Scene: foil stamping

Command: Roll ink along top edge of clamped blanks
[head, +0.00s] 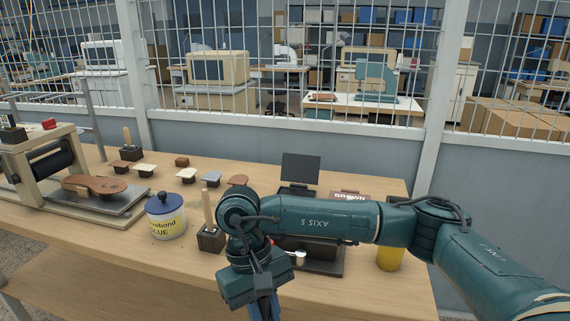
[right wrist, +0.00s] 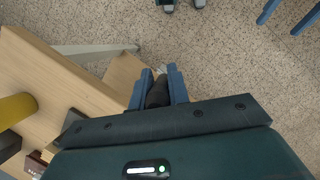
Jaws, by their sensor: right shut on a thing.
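My right gripper (head: 264,308) points down at the table's front edge in the head view. In the right wrist view its blue fingers (right wrist: 158,88) are shut on a dark tool (right wrist: 157,93) with a small pale tip; whether it is the ink roller I cannot tell. A dark clamp-like block on a base (head: 322,266), with a pale round knob (head: 300,258), stands behind my arm and is partly hidden. I cannot make out the blanks in it. A box marked BROWN (head: 349,196) stands behind the arm. My left gripper is not in view.
A yellow cup (head: 390,260) stands at the right. A glue pot (head: 166,218) and a block with an upright wooden handle (head: 209,238) stand left of my gripper. The front left tabletop is clear.

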